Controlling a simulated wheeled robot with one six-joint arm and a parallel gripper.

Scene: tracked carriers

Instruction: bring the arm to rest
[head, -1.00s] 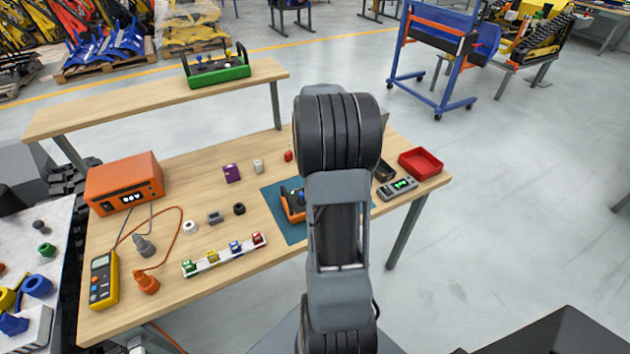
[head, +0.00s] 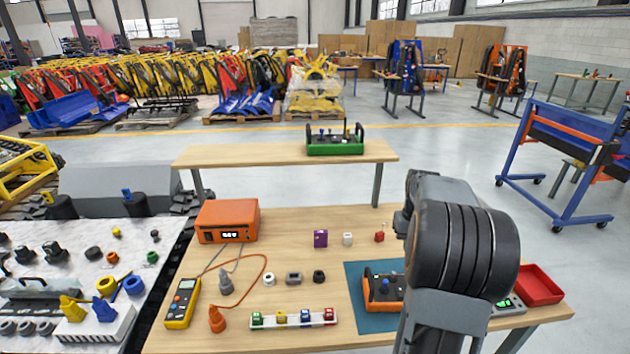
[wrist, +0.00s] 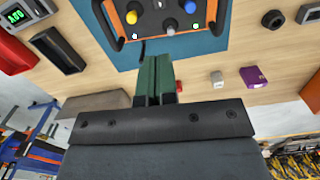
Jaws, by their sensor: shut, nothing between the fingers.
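My gripper (wrist: 155,82) shows in the wrist view with its two green-padded fingers shut against each other and nothing between them. It points toward the workbench, near the edge of the blue mat (wrist: 129,55) and the orange controller (wrist: 163,18) with its knobs. I cannot tell how high it is above the bench. In the head view my arm stands at the right, in front of the bench, and hides the gripper and part of the controller (head: 377,290) and mat (head: 360,322).
On the workbench (head: 280,228) are an orange power supply (head: 228,220), a multimeter (head: 182,303), a strip of coloured blocks (head: 294,318), a purple block (head: 320,239) and a red tray (head: 538,285). A raised shelf (head: 270,153) behind holds a green controller (head: 335,148). A cluttered carrier deck (head: 150,240) is at left.

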